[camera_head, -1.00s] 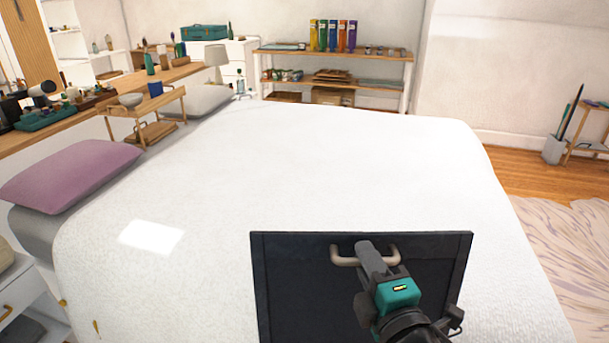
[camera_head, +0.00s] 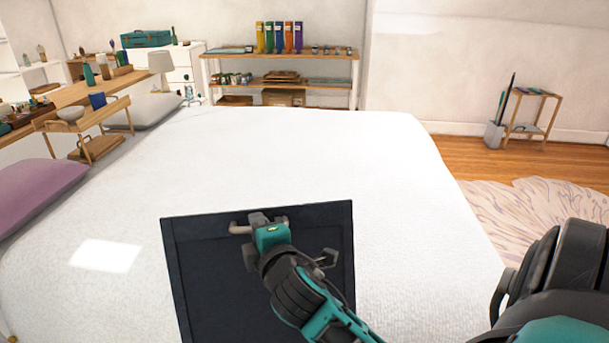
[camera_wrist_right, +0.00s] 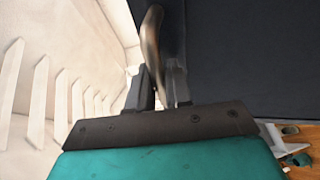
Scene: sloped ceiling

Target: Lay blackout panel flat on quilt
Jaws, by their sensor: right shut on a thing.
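The blackout panel (camera_head: 215,285) is a dark navy rectangular board with a raised frame and a pale handle (camera_head: 240,228) near its top edge. In the head view it stands roughly upright, slightly tilted, in front of the white quilt (camera_head: 290,155) on the bed. My right gripper (camera_head: 262,222) is shut on the handle. The right wrist view shows the handle (camera_wrist_right: 152,45) between the fingers (camera_wrist_right: 160,88), with the dark panel (camera_wrist_right: 250,50) beside it. The panel's lower edge is out of frame, so I cannot tell whether it touches the quilt. My left gripper is not in view.
The quilt's top is clear. A mauve pillow (camera_head: 35,195) lies at the left edge. A wooden tray table (camera_head: 85,118) and a shelf unit (camera_head: 280,80) stand beyond the bed. A patterned rug (camera_head: 540,210) lies to the right.

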